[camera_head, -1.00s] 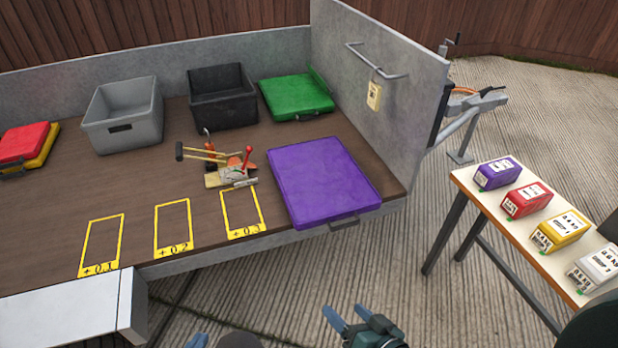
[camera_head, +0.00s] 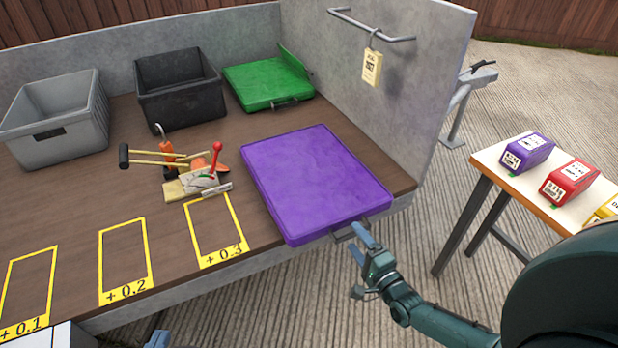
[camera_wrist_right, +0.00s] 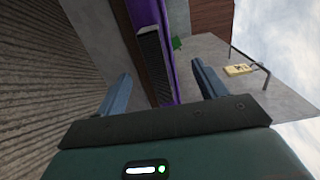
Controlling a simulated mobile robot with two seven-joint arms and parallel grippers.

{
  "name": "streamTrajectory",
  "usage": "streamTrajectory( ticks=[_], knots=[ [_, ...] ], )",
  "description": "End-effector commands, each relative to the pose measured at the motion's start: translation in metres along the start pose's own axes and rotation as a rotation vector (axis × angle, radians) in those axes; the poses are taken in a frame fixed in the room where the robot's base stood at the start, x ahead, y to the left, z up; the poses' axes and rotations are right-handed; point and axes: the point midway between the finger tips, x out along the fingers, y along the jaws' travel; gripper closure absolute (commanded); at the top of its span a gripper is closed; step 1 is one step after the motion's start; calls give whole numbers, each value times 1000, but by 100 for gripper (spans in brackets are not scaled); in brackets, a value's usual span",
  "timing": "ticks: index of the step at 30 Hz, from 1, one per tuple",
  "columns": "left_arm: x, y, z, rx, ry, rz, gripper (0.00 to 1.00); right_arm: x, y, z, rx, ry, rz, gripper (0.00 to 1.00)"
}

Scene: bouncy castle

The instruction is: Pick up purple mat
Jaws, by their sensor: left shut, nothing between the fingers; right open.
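The purple mat (camera_head: 315,183) is folded flat at the right end of the brown bench, its dark handle (camera_head: 346,233) at the front edge. My right gripper (camera_head: 357,243) is open and empty at that handle. In the right wrist view, the handle (camera_wrist_right: 154,58) and the purple mat's edge (camera_wrist_right: 168,48) show between and beyond the two spread fingers (camera_wrist_right: 160,88). I cannot tell whether a finger touches the handle. My left gripper (camera_head: 158,339) shows only a blue tip at the bottom edge, away from the mat.
A grey bin (camera_head: 62,128), a black bin (camera_head: 190,100) and a green mat (camera_head: 268,86) stand along the back. Tools (camera_head: 190,170) lie left of the purple mat. A grey wall (camera_head: 385,115) rises behind it. A side table (camera_head: 492,160) with colored boxes stands right.

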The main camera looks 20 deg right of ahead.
Motion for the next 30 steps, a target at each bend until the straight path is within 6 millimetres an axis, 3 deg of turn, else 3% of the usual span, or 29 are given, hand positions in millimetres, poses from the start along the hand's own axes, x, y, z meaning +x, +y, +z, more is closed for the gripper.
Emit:
streamTrajectory(
  ticks=[18, 26, 30],
  knots=[
    [10, 2, 10, 39, 31, -1, 100, 70, 4, 7, -2, 0, 1, 29],
    [11, 1, 6, 55, 51, 2, 100, 73, 3, 7, -2, -1, 2, 29],
    [11, 1, 7, 57, 49, 4, 100, 73, 3, 7, -2, -1, 2, 38]
  ],
)
